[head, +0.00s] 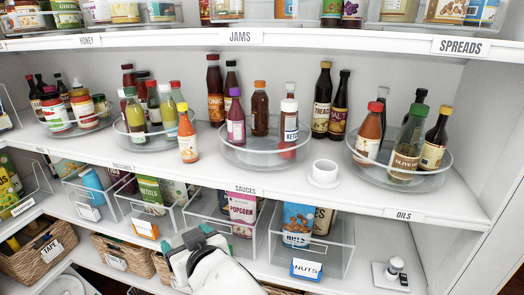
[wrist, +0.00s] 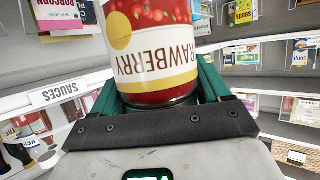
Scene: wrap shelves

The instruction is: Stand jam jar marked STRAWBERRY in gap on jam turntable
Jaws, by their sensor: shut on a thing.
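The jam jar marked STRAWBERRY (wrist: 155,50) fills the upper middle of the wrist view. It has a white label with red berries and a yellow disc, and red jam shows at one end. My gripper (wrist: 158,82) is shut on it, with a green finger on each side. In the head view my gripper (head: 193,240) is low in the picture, in front of the lower bins, and the jar cannot be made out there. The JAMS label (head: 240,37) is on the top shelf edge. Only the bottoms of containers show above it; the turntable's gap is not visible.
The middle shelf (head: 330,193) holds turntables of bottles, including the sauces turntable (head: 262,158). A loose orange bottle (head: 187,138) and a white cup-like object (head: 323,174) stand near its front edge. Clear bins and wicker baskets (head: 40,258) are below.

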